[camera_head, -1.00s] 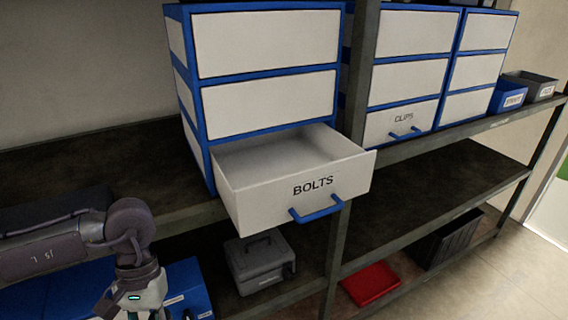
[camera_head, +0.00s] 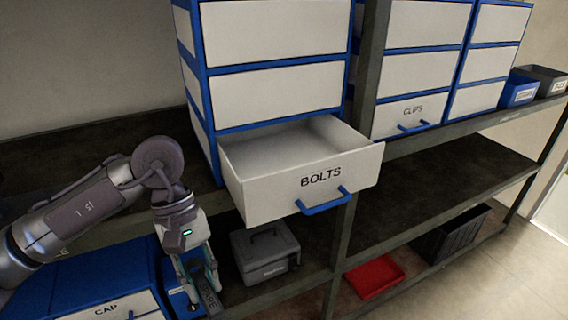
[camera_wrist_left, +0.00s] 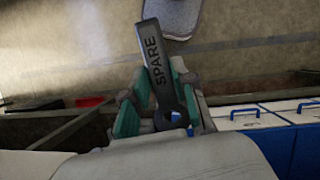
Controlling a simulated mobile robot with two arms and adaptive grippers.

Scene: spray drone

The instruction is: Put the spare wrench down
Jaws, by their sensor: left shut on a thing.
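The spare wrench is a dark grey flat bar marked SPARE (camera_wrist_left: 155,62). It stands up between the fingers of my left gripper (camera_wrist_left: 158,105) in the left wrist view, with its ring end near the palm. In the head view my left gripper (camera_head: 205,285) points down in front of the shelf, left of the open BOLTS drawer. The wrench (camera_head: 210,298) shows there only in part, hanging below the fingers. My right gripper is in neither view.
The BOLTS drawer (camera_head: 310,190) is pulled out and looks empty. A blue cabinet marked CAP (camera_head: 100,285) is at lower left. The middle shelf (camera_head: 450,190) has bare room on the right.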

